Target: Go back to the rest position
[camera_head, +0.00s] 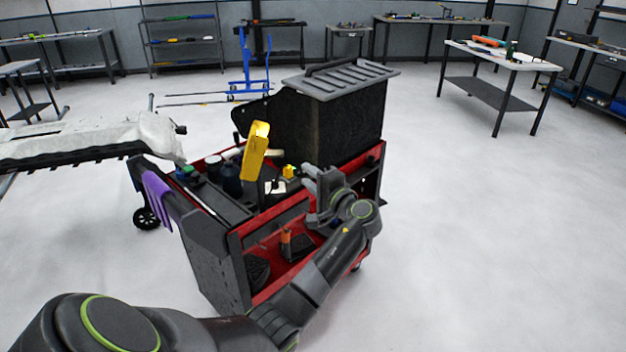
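My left arm comes in from the bottom left. My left gripper (308,180) is over the right side of a red and black tool cart (215,262). Its two short grey fingers point left with a gap between them, and I see nothing held there. A yellow tool (255,152) stands up, slightly tilted, at the cart's top, left of the gripper and apart from it. My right gripper is not in view.
A purple cloth (158,196) hangs on the cart's left side. Dark bottles (230,180) stand in its top. A large black bin (345,120) rises at its back. A pale panel (90,138) lies to the left. Floor on the right is clear; workbenches line the back.

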